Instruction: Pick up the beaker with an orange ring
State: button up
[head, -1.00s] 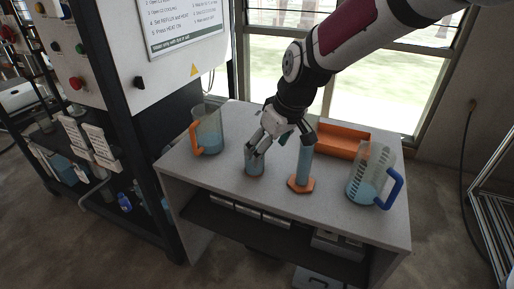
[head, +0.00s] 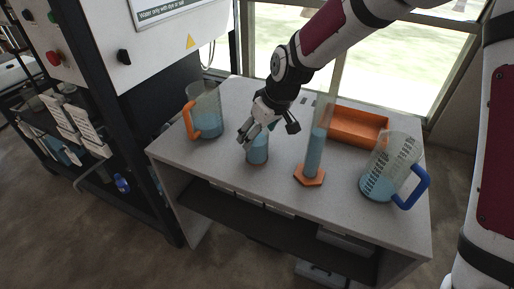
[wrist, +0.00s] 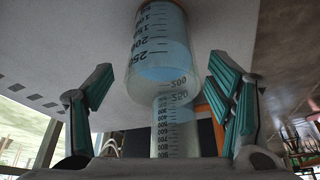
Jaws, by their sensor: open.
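The beaker (head: 257,151) stands upright on the grey table, with blue liquid and a thin orange ring low on it. My gripper (head: 267,134) is open above it, fingers spread, and hides its upper part in the head view. In the wrist view a graduated vessel (wrist: 162,45), apparently this beaker with orange at the picture's top edge, lies between and beyond the spread fingers (wrist: 160,80). I see no clear contact between fingers and beaker.
A tall measuring cylinder (head: 315,153) with an orange base stands close to the right of the beaker. An orange-handled jug (head: 207,117) stands left, a blue-handled jug (head: 389,172) right. An orange tray (head: 356,126) lies at the back. The table's front edge (head: 285,203) is near.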

jog(key=shift+b+x, duration=0.6)
jog(key=shift+x, duration=2.45)
jog(key=shift+s, duration=0.2)
jog(key=c, duration=1.4)
